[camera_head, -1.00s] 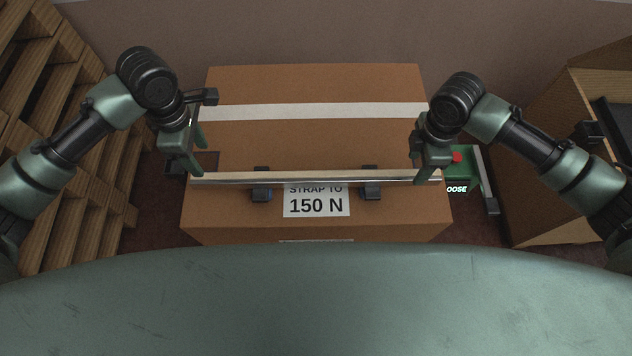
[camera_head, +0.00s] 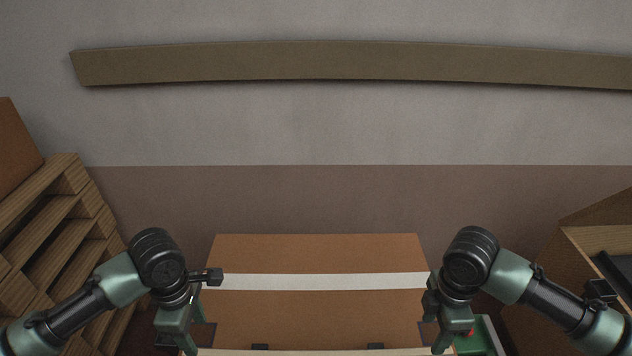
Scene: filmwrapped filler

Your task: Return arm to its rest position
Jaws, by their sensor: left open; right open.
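My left gripper (camera_head: 190,345) is at the left side of a brown carton (camera_head: 315,318), near a pale bar (camera_head: 310,352) along the picture's bottom edge. My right gripper (camera_head: 440,345) is at the carton's right side, near the bar's other end. Both grippers are open; their fingertips are low in the view and partly cut off, so contact with the bar cannot be told. The carton has a white strip (camera_head: 315,282) across its top. Its front face is out of view.
A wooden crate (camera_head: 590,240) stands at the right. A wooden rail (camera_head: 350,63) runs along the wall.

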